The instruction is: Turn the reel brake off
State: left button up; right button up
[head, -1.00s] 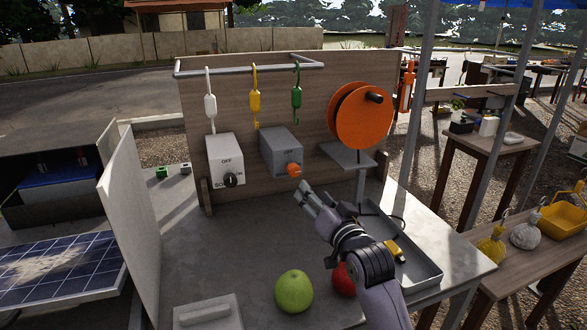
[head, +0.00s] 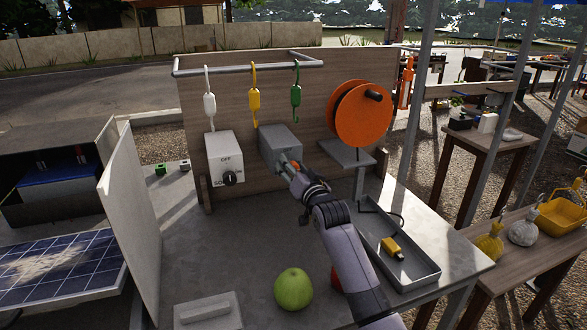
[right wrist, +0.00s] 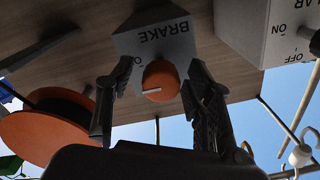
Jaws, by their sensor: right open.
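The grey brake box (head: 278,142) is fixed on the wooden back board, left of the orange reel (head: 360,113). In the right wrist view the box (right wrist: 153,42) appears upside down, with its BRAKE lettering. Its round orange knob (right wrist: 160,80) has a white pointer line towards the picture's left. My right gripper (head: 291,170) is at the box front and mostly hides the knob in the head view. In the right wrist view its open fingers (right wrist: 161,75) stand on either side of the knob; I cannot tell whether they touch it. My left gripper is not in view.
A white switch box (head: 225,152) with a black knob is just left of the brake box. Scale hooks hang above. A green apple (head: 293,289), a metal tray (head: 418,268) and a yellow object (head: 392,249) are on the bench. The bench's middle is clear.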

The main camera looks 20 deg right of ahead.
jog(key=shift+c, duration=0.2)
grip_shut()
dwell(0.5)
